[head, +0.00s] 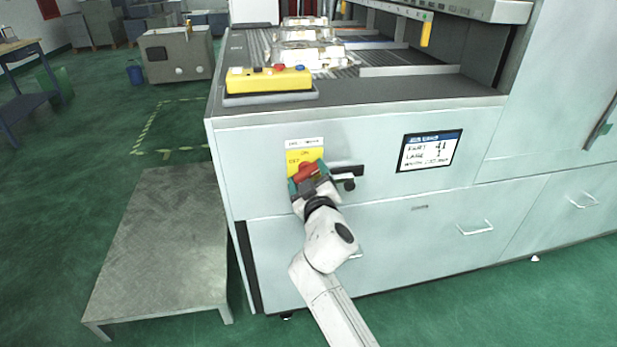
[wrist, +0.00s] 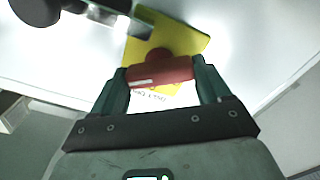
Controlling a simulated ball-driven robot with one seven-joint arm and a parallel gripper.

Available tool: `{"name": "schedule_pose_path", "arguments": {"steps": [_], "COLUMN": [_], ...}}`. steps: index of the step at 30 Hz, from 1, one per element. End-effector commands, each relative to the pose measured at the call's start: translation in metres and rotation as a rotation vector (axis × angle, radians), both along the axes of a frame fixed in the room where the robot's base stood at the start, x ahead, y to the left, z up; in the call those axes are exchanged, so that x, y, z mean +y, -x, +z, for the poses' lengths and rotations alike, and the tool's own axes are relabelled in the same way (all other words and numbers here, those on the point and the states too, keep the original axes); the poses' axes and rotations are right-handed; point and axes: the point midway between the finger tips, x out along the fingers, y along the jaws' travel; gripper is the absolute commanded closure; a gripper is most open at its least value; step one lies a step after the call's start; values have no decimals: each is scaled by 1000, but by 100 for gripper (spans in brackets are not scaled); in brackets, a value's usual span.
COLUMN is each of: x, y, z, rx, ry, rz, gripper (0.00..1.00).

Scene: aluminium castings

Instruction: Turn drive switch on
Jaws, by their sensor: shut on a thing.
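The drive switch is a red rotary handle (head: 306,170) on a yellow plate (head: 293,156), on the front of the pale grey machine cabinet. My gripper (head: 307,175) is at the switch, and its arm reaches up from the bottom of the head view. In the wrist view the red handle (wrist: 160,71) lies across between the two green fingers (wrist: 160,80), which are shut on its ends. The yellow plate (wrist: 190,38) shows behind it, tilted in this view. The lettering on the plate is too small to read, and part of the plate is hidden.
A black lever handle (head: 347,172) sticks out just right of the switch. A display panel (head: 430,150) is further right. A yellow control box (head: 268,80) with buttons sits on the machine top, near castings (head: 305,50). A low grey platform (head: 165,240) stands at left.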

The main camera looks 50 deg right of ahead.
Motion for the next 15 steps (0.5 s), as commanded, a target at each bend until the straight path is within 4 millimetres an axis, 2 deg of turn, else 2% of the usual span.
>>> {"name": "schedule_pose_path", "arguments": {"steps": [15], "x": [2], "y": [-1], "z": [1], "rx": [275], "ry": [409], "rz": [2], "gripper": [54]}}
